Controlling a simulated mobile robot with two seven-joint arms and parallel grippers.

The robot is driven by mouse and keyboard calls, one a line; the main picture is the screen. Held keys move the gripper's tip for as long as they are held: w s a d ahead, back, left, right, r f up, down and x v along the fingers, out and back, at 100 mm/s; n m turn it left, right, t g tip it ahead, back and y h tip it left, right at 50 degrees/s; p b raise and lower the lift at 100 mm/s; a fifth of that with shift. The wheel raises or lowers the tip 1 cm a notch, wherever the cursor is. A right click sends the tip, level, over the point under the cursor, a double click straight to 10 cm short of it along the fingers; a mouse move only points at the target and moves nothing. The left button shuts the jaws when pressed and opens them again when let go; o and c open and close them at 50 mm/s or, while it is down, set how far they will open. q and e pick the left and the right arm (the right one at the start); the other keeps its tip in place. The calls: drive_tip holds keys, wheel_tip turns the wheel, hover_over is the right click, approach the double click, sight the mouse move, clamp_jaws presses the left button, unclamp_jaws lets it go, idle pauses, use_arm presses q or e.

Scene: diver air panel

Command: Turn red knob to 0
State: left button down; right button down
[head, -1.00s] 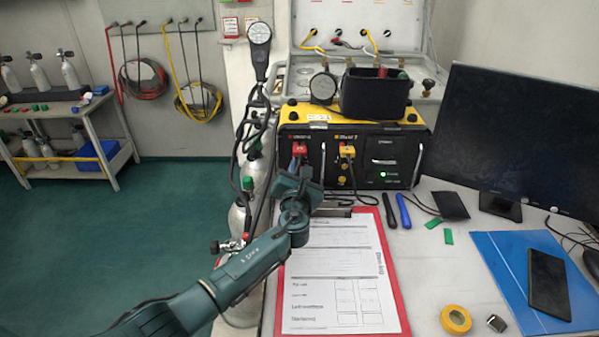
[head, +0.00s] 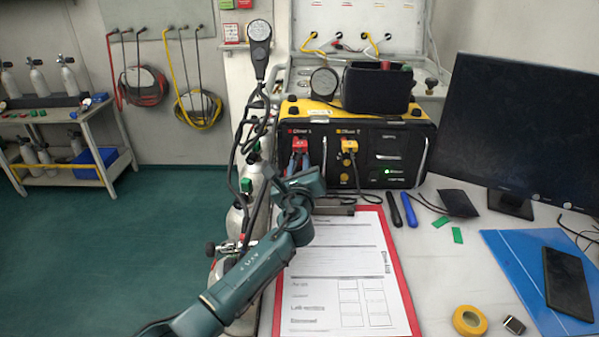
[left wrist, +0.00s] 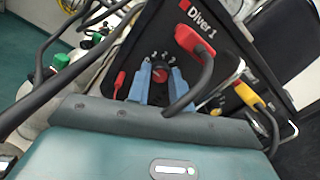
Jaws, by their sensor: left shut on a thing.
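The red knob (left wrist: 160,76) is on the black front of the panel, under the "Diver 1" label, in the left wrist view. Small white marks curve over its top; I cannot read its setting. My left gripper (left wrist: 161,87) has its two blue fingers at either side of the knob and is shut on it. In the head view my left gripper (head: 300,164) reaches the left part of the yellow and black panel (head: 391,146), and the knob is hidden behind the fingers. My right gripper is not in view.
A red connector (left wrist: 195,40) with a dark hose hangs close beside the fingers. A yellow connector (left wrist: 249,95) sits further right. A clipboard (head: 400,290) lies in front of the panel, with a monitor (head: 520,140) at the right. Hoses and cylinders stand left of the panel.

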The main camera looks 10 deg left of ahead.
use_arm(q)
drive_tip(key=shift+f+n+b, duration=0.1)
drive_tip(key=shift+n+b, duration=0.3)
drive_tip(key=shift+n, duration=0.5)
drive_tip(key=c, duration=1.2)
unclamp_jaws()
drive_tip(key=shift+c, duration=0.2)
drive_tip(key=s, duration=0.4)
drive_tip(key=s+d, duration=0.1)
drive_tip(key=s, duration=0.3)
drive_tip(key=s+d, duration=0.1)
drive_tip(key=s, duration=0.4)
drive_tip(key=shift+d+f, duration=0.2)
